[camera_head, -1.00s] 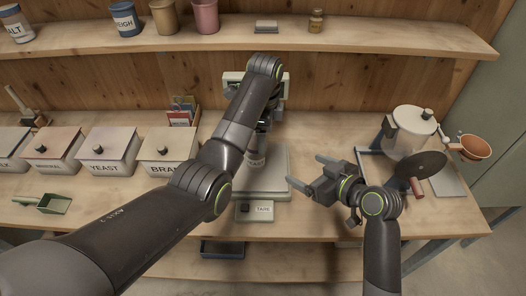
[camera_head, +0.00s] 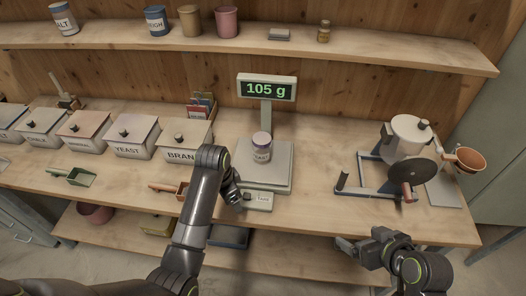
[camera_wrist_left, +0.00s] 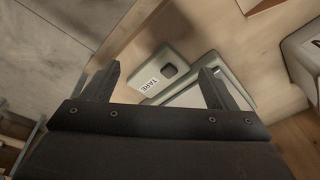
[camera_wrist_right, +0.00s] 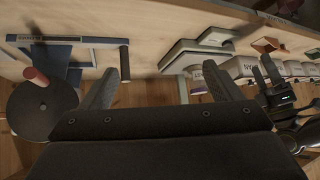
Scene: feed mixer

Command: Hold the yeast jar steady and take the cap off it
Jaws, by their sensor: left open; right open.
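The yeast jar (camera_head: 262,152), small and pale with a dark label, stands upright on the scale (camera_head: 280,178). A greyish-purple cap (camera_head: 262,138) appears to sit on its top. My left gripper (camera_head: 234,191) is open and empty, low at the scale's front left, beside the TARE button and apart from the jar. The left wrist view shows its two spread fingers (camera_wrist_left: 160,82) with the TARE panel (camera_wrist_left: 152,82) beyond them. My right gripper (camera_head: 350,245) is open and empty at the table's front edge, well right of the jar; its spread fingers also show in the right wrist view (camera_wrist_right: 160,85).
The scale display (camera_head: 267,89) reads 105 g. A mixer with a crank wheel (camera_head: 405,165) stands at the right. Lidded bins, including the bran bin (camera_head: 182,143), line the left. Scoops (camera_head: 72,177) lie before them. The table between scale and mixer is clear.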

